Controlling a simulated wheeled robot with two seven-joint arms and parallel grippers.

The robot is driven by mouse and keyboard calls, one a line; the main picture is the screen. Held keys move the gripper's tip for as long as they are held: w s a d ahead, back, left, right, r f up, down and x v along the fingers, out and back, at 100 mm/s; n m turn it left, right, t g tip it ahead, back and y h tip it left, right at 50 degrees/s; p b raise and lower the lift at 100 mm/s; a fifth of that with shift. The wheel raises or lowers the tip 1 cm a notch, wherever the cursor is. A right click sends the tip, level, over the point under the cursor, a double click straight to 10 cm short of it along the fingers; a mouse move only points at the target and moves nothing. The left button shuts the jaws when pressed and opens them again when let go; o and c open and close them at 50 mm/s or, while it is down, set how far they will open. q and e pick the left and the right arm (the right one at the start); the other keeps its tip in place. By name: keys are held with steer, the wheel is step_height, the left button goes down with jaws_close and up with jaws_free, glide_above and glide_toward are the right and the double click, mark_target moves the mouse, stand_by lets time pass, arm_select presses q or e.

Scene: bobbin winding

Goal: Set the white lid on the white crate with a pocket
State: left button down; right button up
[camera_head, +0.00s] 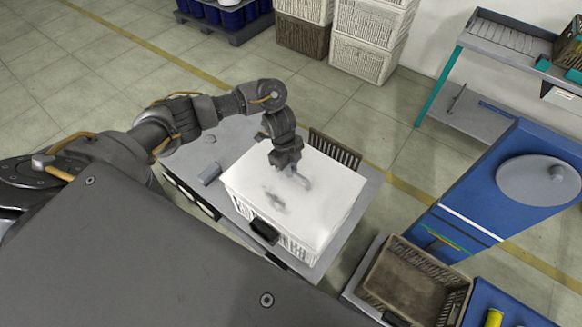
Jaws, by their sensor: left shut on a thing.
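The white lid (322,203) is a flat white panel lying over the top of the white crate (298,252). The crate has slatted sides and a black pocket (265,231) on its near side. The lid's edges look roughly in line with the crate's rim; I cannot tell whether a small gap is left between them. My left gripper (290,169) points down above the middle of the lid and is shut on the lid's small grey handle, partly hidden by the fingers. My right gripper is not in view.
The crate stands on a grey table (230,138), with a dark slatted crate (335,151) behind it and a small grey block (211,173) at left. A brown basket (412,283) and a blue machine (500,190) stand to the right.

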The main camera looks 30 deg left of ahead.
arm_select(q)
steer(key=shift+f, duration=0.15)
steer(key=shift+a+b+x, duration=0.25)
steer(key=shift+b+x, duration=0.65)
steer(key=shift+x, duration=0.2)
steer(key=shift+a+b+x, duration=0.2)
steer(key=shift+b+x, duration=0.65)
steer(key=shift+x, duration=0.25)
steer(key=shift+w+f, duration=0.1)
steer(key=shift+w, duration=0.05)
steer(key=c, duration=1.3)
jaws_free()
steer(key=shift+c, duration=0.2)
steer(key=p+v, duration=0.1)
steer(key=v, duration=0.9)
steer(key=shift+r, duration=0.4)
